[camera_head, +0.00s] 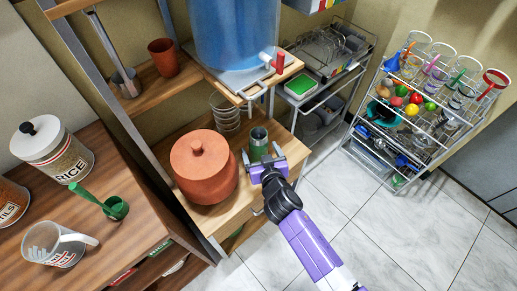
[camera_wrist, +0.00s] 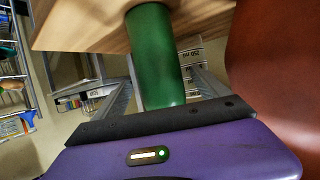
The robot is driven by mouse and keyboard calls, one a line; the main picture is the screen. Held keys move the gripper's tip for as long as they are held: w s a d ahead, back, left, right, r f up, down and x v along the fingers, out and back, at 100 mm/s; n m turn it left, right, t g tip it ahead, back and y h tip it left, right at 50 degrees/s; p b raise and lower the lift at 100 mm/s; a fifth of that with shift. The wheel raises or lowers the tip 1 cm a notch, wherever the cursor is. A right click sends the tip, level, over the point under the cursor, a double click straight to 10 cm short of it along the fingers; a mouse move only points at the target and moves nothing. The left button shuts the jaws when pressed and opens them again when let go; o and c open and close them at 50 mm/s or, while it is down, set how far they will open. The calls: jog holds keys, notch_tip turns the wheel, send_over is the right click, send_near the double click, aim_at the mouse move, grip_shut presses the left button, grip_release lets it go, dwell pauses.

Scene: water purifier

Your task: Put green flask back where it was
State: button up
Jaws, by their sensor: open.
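The green flask (camera_head: 258,146) stands upright on the wooden shelf, just right of the round terracotta pot, under the blue water tank. My gripper (camera_head: 264,163) is open and right at the flask, with its jaws on the near side of it. Its lower part is partly hidden by the gripper in the head view. In the wrist view the green flask (camera_wrist: 155,55) is directly ahead of the purple and black gripper body. Whether the fingers touch the flask cannot be told.
The terracotta pot (camera_head: 203,166) is close on the left. A brown cup (camera_head: 163,57) is on the upper left shelf. Open tiled floor (camera_head: 370,225) lies to the right.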

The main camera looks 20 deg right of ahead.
jog(key=shift+x, duration=1.3)
jog(key=shift+f, duration=0.1)
jog(key=shift+c, duration=0.5)
grip_shut()
